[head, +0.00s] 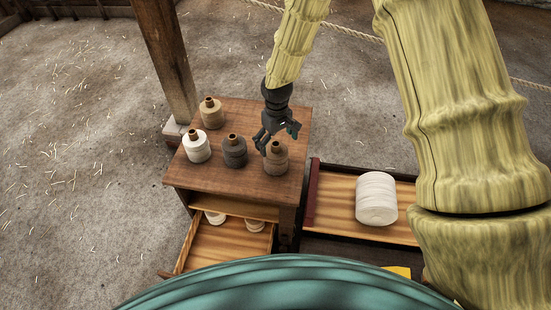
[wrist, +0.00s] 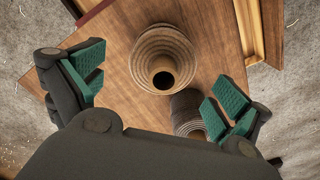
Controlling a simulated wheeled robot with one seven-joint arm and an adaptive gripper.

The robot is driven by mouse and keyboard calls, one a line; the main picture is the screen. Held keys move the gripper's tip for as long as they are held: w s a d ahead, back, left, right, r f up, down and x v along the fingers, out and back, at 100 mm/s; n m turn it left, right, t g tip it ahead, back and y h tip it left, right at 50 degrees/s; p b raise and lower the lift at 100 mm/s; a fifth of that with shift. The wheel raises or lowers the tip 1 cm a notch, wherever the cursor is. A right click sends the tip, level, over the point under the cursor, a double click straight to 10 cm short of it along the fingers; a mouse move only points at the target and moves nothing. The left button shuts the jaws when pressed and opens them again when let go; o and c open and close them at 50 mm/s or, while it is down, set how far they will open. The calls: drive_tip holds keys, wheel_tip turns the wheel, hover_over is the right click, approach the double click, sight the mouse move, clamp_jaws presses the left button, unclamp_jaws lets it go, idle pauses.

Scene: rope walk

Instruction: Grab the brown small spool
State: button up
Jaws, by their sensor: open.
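A brown spool (head: 277,160) stands upright at the right front of the small wooden table, close to its right edge. In the wrist view the brown spool (wrist: 163,50) is seen nearly end-on, its open core facing the camera. My gripper (head: 274,141) is open just above and behind it. In the wrist view the green-padded fingers of my gripper (wrist: 158,88) are spread wide, with the spool beyond them and nearer the top of the picture. A dark grey spool (head: 235,155) stands to its left; in the wrist view it (wrist: 187,112) is partly hidden by the right finger.
On the wooden table (head: 245,188) also stand a white spool (head: 196,148) and a tan spool (head: 211,117). An open drawer (head: 232,243) below holds white spools. A large white roll (head: 376,199) lies on a wooden tray (head: 335,190) at right. A post (head: 165,55) rises behind the table.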

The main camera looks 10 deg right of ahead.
sight(276, 153)
drive_tip(key=shift+a+f, duration=0.15)
drive_tip(key=shift+f, duration=2.9)
drive_tip(key=c, duration=1.1)
drive_tip(key=shift+c, duration=0.8)
drive_tip(key=shift+r, duration=0.15)
